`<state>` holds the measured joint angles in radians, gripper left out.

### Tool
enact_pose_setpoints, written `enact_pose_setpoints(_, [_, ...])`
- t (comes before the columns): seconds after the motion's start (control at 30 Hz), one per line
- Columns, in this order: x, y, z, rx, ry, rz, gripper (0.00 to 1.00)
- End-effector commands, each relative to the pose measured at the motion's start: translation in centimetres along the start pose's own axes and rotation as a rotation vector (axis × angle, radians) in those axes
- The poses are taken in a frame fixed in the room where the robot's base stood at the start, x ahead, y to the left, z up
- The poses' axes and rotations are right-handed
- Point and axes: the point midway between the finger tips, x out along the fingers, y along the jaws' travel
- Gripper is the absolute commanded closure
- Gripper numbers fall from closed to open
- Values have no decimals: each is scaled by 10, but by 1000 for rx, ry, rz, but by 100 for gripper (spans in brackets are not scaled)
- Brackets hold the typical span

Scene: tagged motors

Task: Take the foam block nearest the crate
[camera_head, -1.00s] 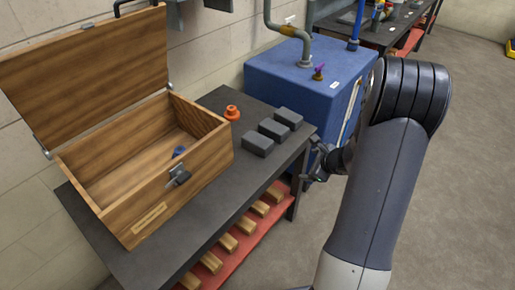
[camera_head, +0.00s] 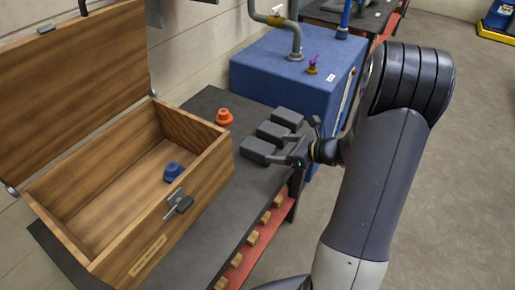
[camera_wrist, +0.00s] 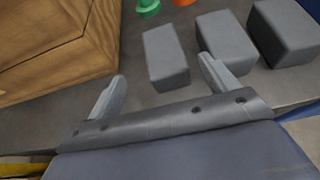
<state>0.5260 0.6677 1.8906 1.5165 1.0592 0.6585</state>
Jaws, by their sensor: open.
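Three dark grey foam blocks stand in a row on the dark bench. The block nearest the crate (camera_head: 257,150) is at the row's near left end; in the wrist view it is the leftmost block (camera_wrist: 166,57). The middle block (camera_head: 273,132) and far block (camera_head: 287,118) stand close beside it. The crate (camera_head: 201,180) is wooden, with its lid raised. My gripper (camera_head: 291,154) is open at the blocks' right side. In the wrist view its fingers (camera_wrist: 161,68) straddle the nearest block, apart from it on the left. I cannot tell their height or whether the right finger touches.
An orange motor (camera_head: 224,117) stands behind the blocks, and a green one (camera_wrist: 148,7) shows in the wrist view. A blue motor (camera_head: 173,172) lies in the crate. A blue cabinet (camera_head: 275,75) adjoins the bench's far end.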

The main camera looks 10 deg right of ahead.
Motion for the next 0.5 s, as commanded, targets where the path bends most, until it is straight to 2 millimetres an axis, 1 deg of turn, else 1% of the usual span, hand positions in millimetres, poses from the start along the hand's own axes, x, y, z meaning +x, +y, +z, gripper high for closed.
enact_pose_setpoints(0.03, [10, 1, 0, -2, -1, 4, 19])
enact_pose_setpoints(0.1, [19, 1, 0, -1, 0, 3, 19])
enact_pose_setpoints(0.33, [37, -1, 1, -1, 0, 2, 19])
enact_pose_setpoints(0.5, [64, -3, 2, -1, 1, 4, 19])
